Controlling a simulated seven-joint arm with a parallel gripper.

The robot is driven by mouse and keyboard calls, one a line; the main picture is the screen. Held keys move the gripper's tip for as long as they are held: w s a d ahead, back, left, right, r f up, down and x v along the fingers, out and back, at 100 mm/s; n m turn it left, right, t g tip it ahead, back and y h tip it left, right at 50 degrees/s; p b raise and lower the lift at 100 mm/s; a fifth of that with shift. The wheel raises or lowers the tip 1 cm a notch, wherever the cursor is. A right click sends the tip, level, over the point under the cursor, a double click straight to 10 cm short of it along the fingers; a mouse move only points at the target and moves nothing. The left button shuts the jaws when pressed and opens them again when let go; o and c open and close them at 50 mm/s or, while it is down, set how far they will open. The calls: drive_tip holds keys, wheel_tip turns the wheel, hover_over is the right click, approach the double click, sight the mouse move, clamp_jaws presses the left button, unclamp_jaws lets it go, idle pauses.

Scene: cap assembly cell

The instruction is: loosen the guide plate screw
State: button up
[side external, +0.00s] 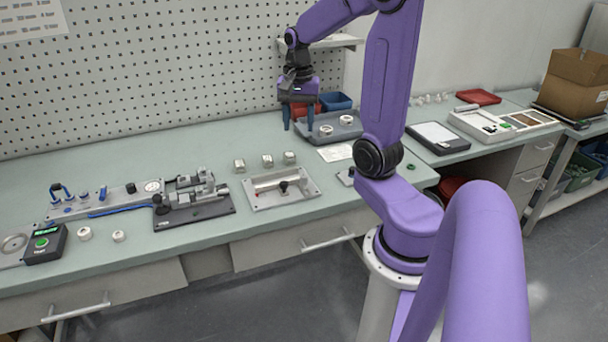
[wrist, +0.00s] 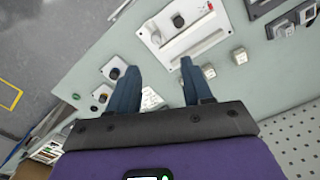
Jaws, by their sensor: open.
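A light metal plate with a rectangular recess (side external: 258,203) lies near the front middle of the bench, with a black knob (side external: 283,186) standing upright in it. I take this knob for the guide plate screw, but cannot be sure. The plate (wrist: 206,38) and its knob (wrist: 178,20) also show at the top of the wrist view. My gripper (side external: 298,124) is open and empty, behind and slightly right of the plate, apart from the knob. In the wrist view my two fingers (wrist: 158,68) are spread with nothing between them.
Small pale blocks (side external: 267,160) stand behind the plate. A dark clamp fixture (side external: 215,211) lies to its left. A grey tray (side external: 350,131) with white rings is beside my gripper, with a blue bin (side external: 336,101) behind it.

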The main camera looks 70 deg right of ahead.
drive_tip(key=d+m, duration=0.1)
drive_tip(key=d, duration=0.1)
approach(304, 176)
wheel_tip(304, 176, down, 10)
drive_tip(key=shift+d+r, duration=0.1)
drive_tip(key=shift+r, duration=0.15)
idle(0.4)
clamp_jaws()
